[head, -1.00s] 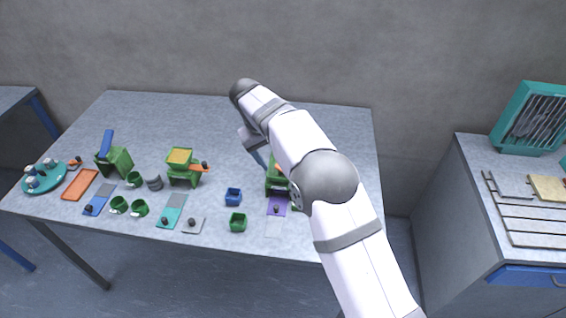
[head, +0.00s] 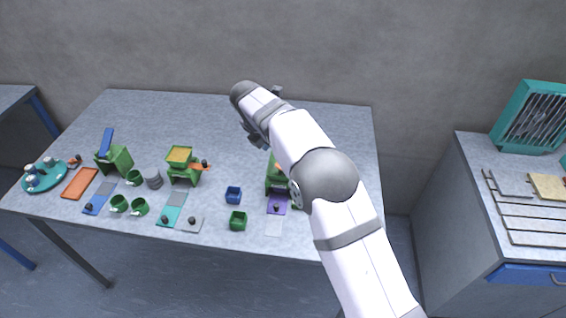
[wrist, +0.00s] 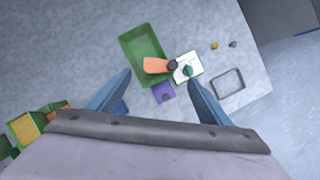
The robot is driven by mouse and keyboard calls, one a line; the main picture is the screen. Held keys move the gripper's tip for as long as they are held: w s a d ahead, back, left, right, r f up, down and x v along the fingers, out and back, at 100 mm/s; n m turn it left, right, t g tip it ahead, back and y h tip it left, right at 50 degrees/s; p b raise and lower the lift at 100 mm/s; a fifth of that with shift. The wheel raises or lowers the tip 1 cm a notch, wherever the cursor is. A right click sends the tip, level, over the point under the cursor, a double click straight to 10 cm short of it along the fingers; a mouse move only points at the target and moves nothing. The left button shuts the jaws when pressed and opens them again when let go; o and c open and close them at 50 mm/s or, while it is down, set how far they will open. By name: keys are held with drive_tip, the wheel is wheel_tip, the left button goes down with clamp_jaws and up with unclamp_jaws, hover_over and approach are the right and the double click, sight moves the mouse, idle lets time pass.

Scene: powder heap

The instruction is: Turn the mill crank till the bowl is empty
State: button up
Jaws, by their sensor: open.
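A green mill (head: 180,170) stands left of the table's middle; its bowl (head: 179,155) holds yellow powder, and its orange crank (head: 199,166) has a dark knob. It also shows at the lower left of the wrist view (wrist: 27,127). A second green mill (head: 272,182) is partly hidden by my arm. In the wrist view its green bowl (wrist: 137,45) shows no powder, and its orange crank (wrist: 155,65) ends in a dark knob. My gripper (wrist: 158,78) is open and empty, its blue fingers apart above this second mill.
A purple slide (head: 278,205) lies before the second mill. Small blue (head: 233,195) and green (head: 238,221) boxes stand left of it. Green cups (head: 119,203), a grey jar (head: 153,178), an orange tray (head: 80,184) and a teal turntable (head: 61,178) occupy the left. The table's back is clear.

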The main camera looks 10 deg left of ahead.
drive_tip(key=shift+n, duration=0.4)
drive_tip(key=shift+f, duration=0.1)
drive_tip(key=shift+p+x, duration=1.5)
drive_tip(key=shift+x, duration=2.1)
drive_tip(key=c, duration=1)
drive_tip(key=shift+c, duration=0.2)
drive_tip(key=shift+s+a+m+g+h+p, duration=0.1)
drive_tip(key=shift+a+m+g+h+p, duration=0.15)
drive_tip(key=shift+m, duration=0.55)
drive_tip(key=shift+m+g+h+p, duration=0.2)
drive_tip(key=shift+m+h, duration=0.15)
drive_tip(key=shift+m, duration=0.45)
